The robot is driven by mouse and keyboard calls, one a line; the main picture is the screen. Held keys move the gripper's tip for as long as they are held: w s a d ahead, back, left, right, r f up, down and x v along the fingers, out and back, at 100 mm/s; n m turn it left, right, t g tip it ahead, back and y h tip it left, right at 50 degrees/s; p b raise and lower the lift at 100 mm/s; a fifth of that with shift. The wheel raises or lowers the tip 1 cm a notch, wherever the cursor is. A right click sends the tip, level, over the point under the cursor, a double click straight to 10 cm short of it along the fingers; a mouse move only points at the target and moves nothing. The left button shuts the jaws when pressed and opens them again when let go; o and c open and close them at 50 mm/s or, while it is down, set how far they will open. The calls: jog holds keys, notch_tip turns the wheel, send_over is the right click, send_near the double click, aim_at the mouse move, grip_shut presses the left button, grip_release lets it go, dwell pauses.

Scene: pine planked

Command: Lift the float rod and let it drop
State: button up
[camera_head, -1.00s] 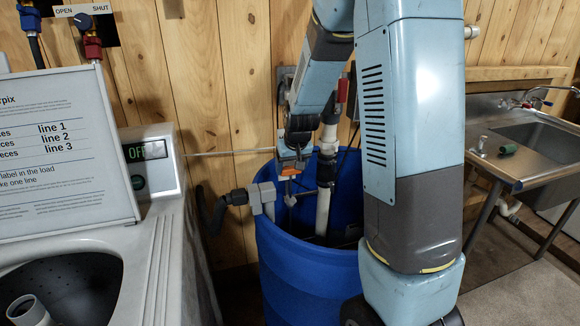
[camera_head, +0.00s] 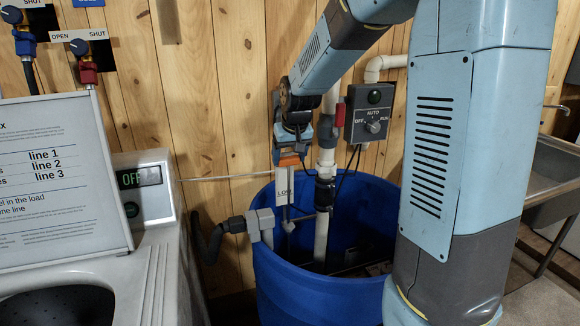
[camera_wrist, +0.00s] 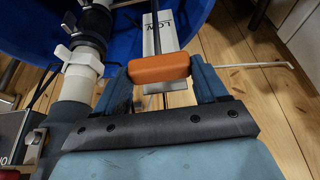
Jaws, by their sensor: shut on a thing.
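My gripper (camera_head: 289,158) is shut on the orange grip (camera_wrist: 160,68) at the top of the float rod. In the wrist view, the grip lies crosswise between the two blue fingers. In the head view, the thin float rod (camera_head: 289,208) runs down from the gripper into the open blue barrel (camera_head: 300,290). A white LOW plate (camera_head: 284,186) shows just under the gripper; the wrist view shows it beyond the grip (camera_wrist: 158,35). The rod's lower end is hard to make out inside the barrel.
A white pipe with a black coupling (camera_head: 325,195) stands close right of the rod. A grey control box (camera_head: 370,118) is on the plank wall. A grey fitting (camera_head: 260,225) clips the barrel rim. A white washer (camera_head: 155,245) stands left, a steel sink (camera_head: 555,170) right.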

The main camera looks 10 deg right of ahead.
jog(key=o, duration=1.5)
jog(key=shift+s+r, duration=0.15)
jog(key=shift+r, duration=0.35)
jog(key=v, duration=1.2)
jog(key=shift+s+r, duration=0.1)
jog(key=shift+r, duration=0.2)
jog(key=shift+s+d, duration=0.1)
jog(key=shift+s, duration=0.05)
jog(key=shift+m+t, duration=0.5)
jog(key=s+d+f, duration=0.1)
jog(key=s, duration=0.7)
jog(key=s+d+f, duration=0.1)
jog(key=s, duration=0.7)
jog(key=s+d+f, duration=0.2)
jog(key=s, duration=0.7)
